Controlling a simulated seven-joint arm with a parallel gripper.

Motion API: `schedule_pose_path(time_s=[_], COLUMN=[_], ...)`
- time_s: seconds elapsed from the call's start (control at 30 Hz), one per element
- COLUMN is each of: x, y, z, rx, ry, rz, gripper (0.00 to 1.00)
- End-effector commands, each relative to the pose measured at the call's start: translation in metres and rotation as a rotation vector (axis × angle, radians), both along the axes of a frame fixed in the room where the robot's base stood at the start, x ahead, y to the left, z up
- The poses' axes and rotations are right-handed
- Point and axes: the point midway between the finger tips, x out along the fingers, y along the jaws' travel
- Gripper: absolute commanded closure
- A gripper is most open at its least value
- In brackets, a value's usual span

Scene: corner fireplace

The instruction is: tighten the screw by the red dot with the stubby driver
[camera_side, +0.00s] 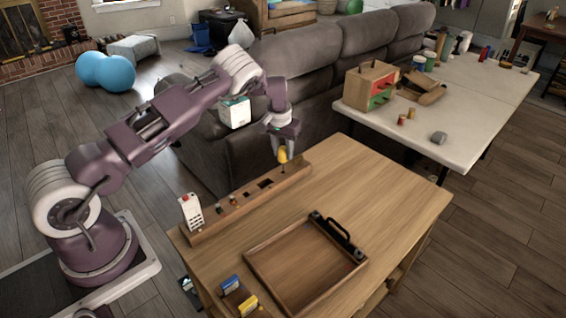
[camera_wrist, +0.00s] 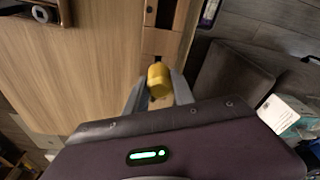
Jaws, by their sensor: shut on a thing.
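The stubby driver has a yellow handle (camera_side: 283,155); its yellow top (camera_wrist: 158,80) also shows in the wrist view. My gripper (camera_side: 282,146) is shut on this handle, with one finger on each side in the wrist view. The driver is upright over the far end of the long wooden rack (camera_side: 210,229); I cannot tell whether its tip is clear of the rack. A wooden tray (camera_side: 259,268) lies on the workbench, with a black handle (camera_side: 338,234) along one side. I cannot make out the red dot or the screw.
The rack holds a white remote (camera_side: 192,212) and small items. Blue and yellow boxes (camera_side: 238,296) stand at the bench's near corner. A grey sofa (camera_side: 300,65) is close behind the bench.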

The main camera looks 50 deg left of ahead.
Motion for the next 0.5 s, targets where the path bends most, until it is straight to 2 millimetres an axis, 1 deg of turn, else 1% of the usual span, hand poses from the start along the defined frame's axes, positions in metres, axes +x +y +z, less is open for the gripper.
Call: schedule_pose_path(time_s=[0.03, 0.1, 0.2, 0.27, 0.37, 0.47, 0.5], x=[0.001, 0.001, 0.001, 0.002, 0.005, 0.008, 0.008], y=[0.0, 0.0, -0.003, -0.012, -0.042, -0.088, -0.108], z=[0.014, 0.029, 0.044, 0.048, 0.049, 0.048, 0.047], rx=[-0.002, -0.001, 0.0, -0.001, -0.002, -0.004, -0.003], ry=[-0.004, -0.003, -0.001, 0.001, 0.003, 0.006, 0.007], rz=[0.0, 0.001, -0.001, -0.006, -0.014, -0.026, -0.031], gripper=[1.0, 1.0, 1.0, 1.0, 1.0, 1.0, 1.0])
